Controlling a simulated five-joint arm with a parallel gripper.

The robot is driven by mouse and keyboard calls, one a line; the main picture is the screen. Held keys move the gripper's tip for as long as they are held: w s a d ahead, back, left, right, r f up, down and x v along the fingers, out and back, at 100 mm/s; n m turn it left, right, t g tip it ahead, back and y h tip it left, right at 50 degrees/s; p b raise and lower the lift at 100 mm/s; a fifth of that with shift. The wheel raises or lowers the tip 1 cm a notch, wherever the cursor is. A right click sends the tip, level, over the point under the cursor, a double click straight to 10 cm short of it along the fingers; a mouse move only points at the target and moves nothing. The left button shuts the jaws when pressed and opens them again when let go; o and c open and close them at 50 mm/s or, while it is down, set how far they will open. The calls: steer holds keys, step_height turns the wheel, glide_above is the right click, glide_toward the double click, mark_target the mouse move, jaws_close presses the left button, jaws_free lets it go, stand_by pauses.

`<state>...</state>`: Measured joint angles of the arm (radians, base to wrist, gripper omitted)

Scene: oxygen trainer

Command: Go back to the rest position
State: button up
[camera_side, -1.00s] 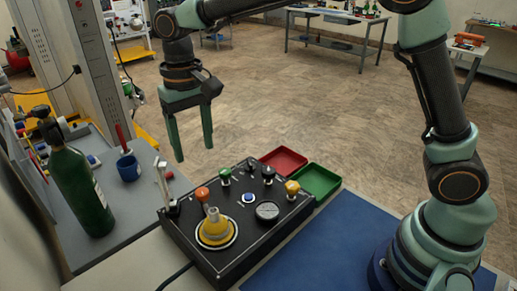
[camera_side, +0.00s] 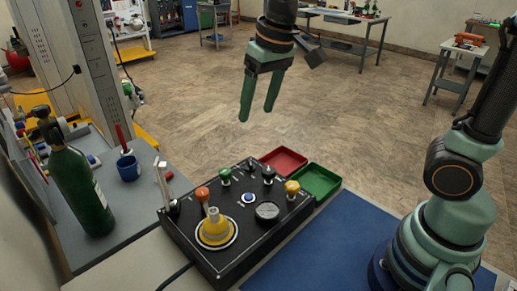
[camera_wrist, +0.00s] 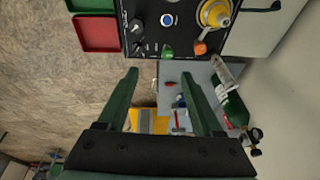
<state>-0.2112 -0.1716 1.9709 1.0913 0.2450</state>
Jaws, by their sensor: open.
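My gripper (camera_side: 258,115) is open and empty in the side view, high above the floor beyond the black control panel (camera_side: 205,258). Its two green fingers point down and a little left, apart from each other. In the wrist view my gripper (camera_wrist: 160,75) also shows with nothing between its fingers. The panel (camera_wrist: 150,10) is at the top of that view. It carries a yellow knob (camera_side: 214,228), a blue button (camera_side: 248,197), a gauge (camera_side: 267,211) and orange, green and yellow knobs. None of these touches the gripper.
A red tray (camera_side: 284,160) and a green tray (camera_side: 318,180) stand empty behind the panel. A green gas bottle (camera_side: 80,190) and a blue cup (camera_side: 128,168) stand on the grey bench at left. A blue mat (camera_side: 320,245) lies right of the panel. The air around my gripper is clear.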

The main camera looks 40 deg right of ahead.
steer(key=s+d+f+t, duration=0.2)
steer(key=s+d, duration=0.5)
steer(key=s, duration=0.1)
steer(key=shift+d+t+h, duration=0.3)
steer(key=shift+d+t, duration=0.1)
steer(key=shift+o, duration=0.3)
